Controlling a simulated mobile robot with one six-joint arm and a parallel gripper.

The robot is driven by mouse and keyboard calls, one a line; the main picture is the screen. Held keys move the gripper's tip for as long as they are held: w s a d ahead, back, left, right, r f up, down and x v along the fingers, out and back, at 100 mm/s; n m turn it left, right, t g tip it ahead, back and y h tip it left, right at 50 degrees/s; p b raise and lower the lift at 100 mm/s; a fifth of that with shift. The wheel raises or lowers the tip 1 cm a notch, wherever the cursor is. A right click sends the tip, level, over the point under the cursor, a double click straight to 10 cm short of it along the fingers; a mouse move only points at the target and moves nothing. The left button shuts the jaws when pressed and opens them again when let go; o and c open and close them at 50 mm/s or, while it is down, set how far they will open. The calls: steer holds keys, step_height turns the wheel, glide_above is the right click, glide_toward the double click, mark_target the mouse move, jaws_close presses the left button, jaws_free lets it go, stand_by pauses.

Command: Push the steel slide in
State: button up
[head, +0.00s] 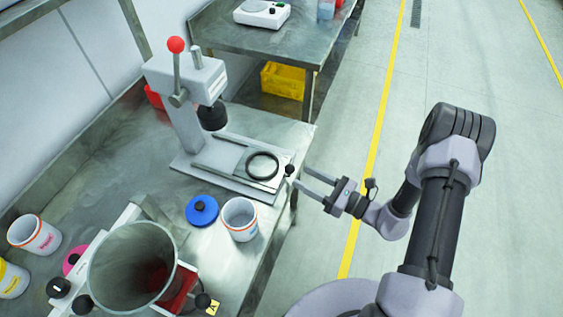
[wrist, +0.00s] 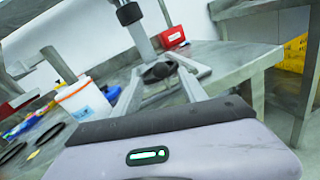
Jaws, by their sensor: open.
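The steel slide (head: 231,158) lies on the base of a grey lever press (head: 178,120) in the head view. It is drawn out, with its black ring (head: 262,166) near the table's front edge, away from the press's black head. A black knob (head: 289,170) is on the slide's outer end. My gripper (head: 301,177) is open just beyond the knob, fingers pointing at it. In the wrist view the dark knob (wrist: 158,72) shows between the ends of my open gripper (wrist: 163,68). Whether the fingers touch it I cannot tell.
A white cup (head: 240,220) and a blue lid (head: 202,210) stand near the press. A large steel drum (head: 131,268) is at the lower left. The press lever has a red ball (head: 176,45). The floor right of the table is clear.

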mark_target(281, 171)
steer(key=b+x, duration=0.1)
steer(key=x, duration=0.8)
steer(key=shift+w+a, duration=0.1)
steer(key=shift+w, duration=0.1)
jaws_close()
stand_by(0.9)
